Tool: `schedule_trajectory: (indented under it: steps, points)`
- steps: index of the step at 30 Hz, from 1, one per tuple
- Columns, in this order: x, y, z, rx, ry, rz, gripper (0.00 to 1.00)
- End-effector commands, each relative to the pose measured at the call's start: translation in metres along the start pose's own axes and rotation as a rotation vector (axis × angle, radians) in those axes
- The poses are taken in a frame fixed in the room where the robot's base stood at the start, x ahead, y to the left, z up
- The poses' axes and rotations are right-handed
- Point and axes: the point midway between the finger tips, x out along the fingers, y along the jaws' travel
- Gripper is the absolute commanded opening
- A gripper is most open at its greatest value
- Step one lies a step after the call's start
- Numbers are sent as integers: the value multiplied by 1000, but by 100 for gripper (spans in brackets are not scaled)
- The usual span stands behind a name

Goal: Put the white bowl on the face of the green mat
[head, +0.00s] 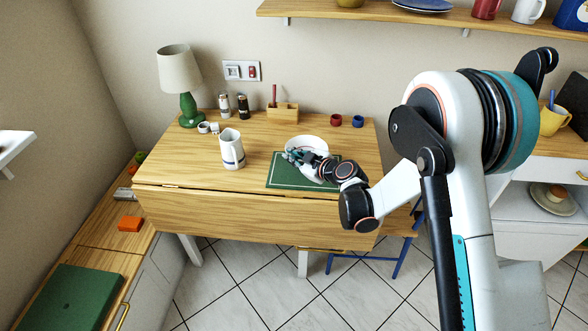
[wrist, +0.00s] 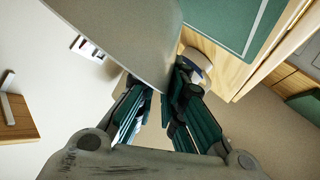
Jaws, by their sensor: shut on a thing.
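The white bowl (head: 308,142) is at the back edge of the green mat (head: 284,177) on the wooden table, partly hidden behind my gripper (head: 299,157). The mat is dark green with a pale border line. In the wrist view the bowl (wrist: 120,35) fills the upper left, and my gripper (wrist: 163,88) is shut on its wall. The mat (wrist: 225,22) shows at the upper right of that view. I cannot tell whether the bowl touches the mat or hangs just above it.
A white jug (head: 232,151) stands left of the mat. A green lamp (head: 188,108), shakers (head: 243,107), a wooden holder (head: 283,112) and red (head: 336,120) and blue (head: 358,121) rings stand toward the back. The table's front left is clear.

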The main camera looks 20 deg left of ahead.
Motion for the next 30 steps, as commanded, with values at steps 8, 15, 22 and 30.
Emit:
schedule_trajectory:
  steps: [8,15,22,30]
  points:
    - [14,-18,31,0,0,0,0]
    - [14,-18,32,0,0,0,0]
    - [15,-19,33,0,0,0,29]
    - [15,-19,33,0,0,0,30]
